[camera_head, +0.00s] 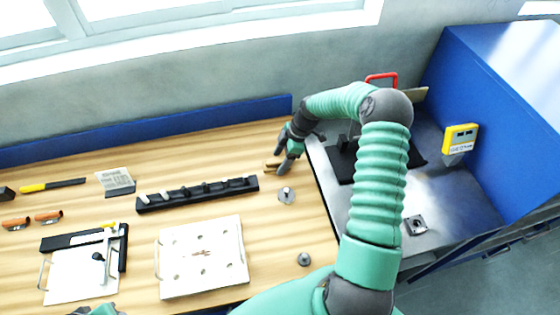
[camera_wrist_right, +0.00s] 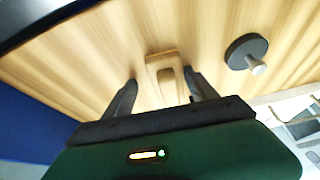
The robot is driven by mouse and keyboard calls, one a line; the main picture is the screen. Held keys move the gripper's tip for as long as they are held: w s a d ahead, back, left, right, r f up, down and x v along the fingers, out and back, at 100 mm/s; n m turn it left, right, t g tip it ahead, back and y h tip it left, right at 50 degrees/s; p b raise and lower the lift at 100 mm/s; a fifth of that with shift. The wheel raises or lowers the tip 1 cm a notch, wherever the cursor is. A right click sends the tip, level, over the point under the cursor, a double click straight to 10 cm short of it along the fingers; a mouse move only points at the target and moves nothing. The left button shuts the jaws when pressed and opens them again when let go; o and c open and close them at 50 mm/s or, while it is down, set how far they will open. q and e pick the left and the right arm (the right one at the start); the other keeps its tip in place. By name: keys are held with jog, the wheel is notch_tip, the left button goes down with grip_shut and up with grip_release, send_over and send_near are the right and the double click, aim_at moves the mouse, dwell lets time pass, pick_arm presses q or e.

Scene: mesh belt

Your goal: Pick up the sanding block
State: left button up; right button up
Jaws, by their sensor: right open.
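The sanding block (camera_wrist_right: 163,66) is a small tan wooden piece lying on the wooden tabletop. In the right wrist view it sits between and just ahead of my two dark fingers. In the head view only a small brown part of the block (camera_head: 272,166) shows beside the fingertips. My right gripper (camera_head: 283,165) is open and low over the bench's right part, with its fingers pointing down at the block; it also shows in the wrist view (camera_wrist_right: 159,80). A bit of my left gripper (camera_head: 97,311) shows at the bottom edge; its fingers are mostly cut off.
A round disc with a knob (camera_head: 286,195) lies close to my right gripper. A black slotted rack (camera_head: 197,193) and a white plate with holes (camera_head: 203,257) lie to the left. A metal tray area (camera_head: 440,190) with a blue wall (camera_head: 470,90) is at right.

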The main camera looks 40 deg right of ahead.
aim_at(273, 162)
jog(key=shift+w+a+f, duration=0.1)
jog(key=shift+f, duration=0.1)
jog(key=a, duration=0.1)
jog(key=a+r, duration=0.1)
jog(key=a, duration=0.1)
jog(key=shift+r, duration=0.15)
jog(key=c, duration=0.8)
jog(key=shift+d+f, duration=0.2)
jog(key=shift+d, duration=0.4)
jog(key=c, duration=0.5)
jog(key=shift+s+d+f, duration=0.1)
jog(key=shift+s+d, duration=0.15)
jog(key=shift+d, duration=0.15)
grip_shut()
jog(key=shift+a, duration=0.2)
jog(key=shift+a+r, duration=0.1)
jog(key=shift+r, duration=0.2)
notch_tip(273, 162, up, 9)
jog(key=shift+w+f+b, duration=0.1)
jog(key=shift+b, duration=0.75)
jog(key=shift+r, duration=0.35)
pick_arm(q)
jog(key=shift+a+f, duration=0.85)
